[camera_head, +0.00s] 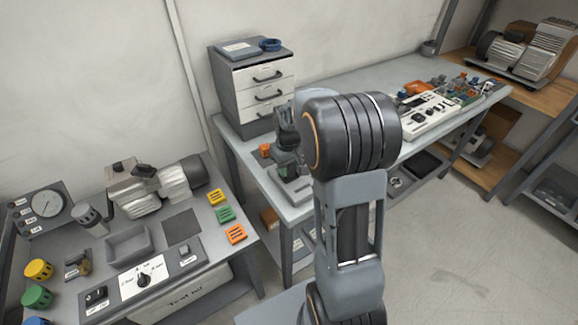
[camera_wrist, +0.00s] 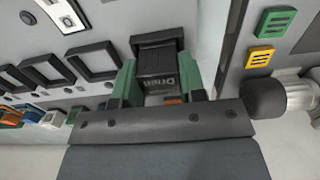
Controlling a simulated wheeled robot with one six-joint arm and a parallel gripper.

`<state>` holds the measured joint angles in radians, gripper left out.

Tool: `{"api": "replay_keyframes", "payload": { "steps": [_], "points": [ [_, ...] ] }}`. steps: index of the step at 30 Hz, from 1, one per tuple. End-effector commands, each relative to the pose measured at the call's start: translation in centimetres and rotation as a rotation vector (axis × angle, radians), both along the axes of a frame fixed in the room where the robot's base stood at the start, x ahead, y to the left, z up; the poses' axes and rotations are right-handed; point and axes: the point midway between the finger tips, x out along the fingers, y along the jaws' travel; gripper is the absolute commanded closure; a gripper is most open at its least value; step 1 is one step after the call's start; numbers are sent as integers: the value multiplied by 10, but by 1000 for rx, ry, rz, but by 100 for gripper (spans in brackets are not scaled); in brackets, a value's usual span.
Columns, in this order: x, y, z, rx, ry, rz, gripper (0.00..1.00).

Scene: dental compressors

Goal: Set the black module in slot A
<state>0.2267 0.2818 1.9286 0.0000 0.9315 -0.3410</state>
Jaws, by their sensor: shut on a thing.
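In the wrist view, my gripper (camera_wrist: 157,88) is shut on the black module (camera_wrist: 158,68), a dark block with pale lettering, held between its two green fingers. A dark square rim (camera_wrist: 157,40) shows right behind the module. I cannot tell whether the module is inside that rim or just in front of it. A row of black square frames (camera_wrist: 91,62) on a pale panel lies to the left; I cannot read which is slot A. In the head view, my gripper (camera_head: 287,158) is low over the bench beside the drawer unit, and the module cannot be made out.
A drawer unit (camera_head: 256,90) stands behind the gripper. An orange block (camera_head: 265,150) lies to its left. A white board (camera_head: 428,117) and several coloured parts fill the bench's far end. A left bench (camera_head: 190,240) holds a compressor (camera_head: 155,188), gauge and coloured blocks.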

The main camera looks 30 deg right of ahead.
Motion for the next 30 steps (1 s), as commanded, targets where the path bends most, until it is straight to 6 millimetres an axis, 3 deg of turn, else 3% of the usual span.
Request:
{"api": "replay_keyframes", "payload": {
  "steps": [26,27,30],
  "points": [
    [0,0,-5,0,0,0,86],
    [0,0,-5,0,0,0,61],
    [0,0,-5,0,0,0,52]
  ]
}}
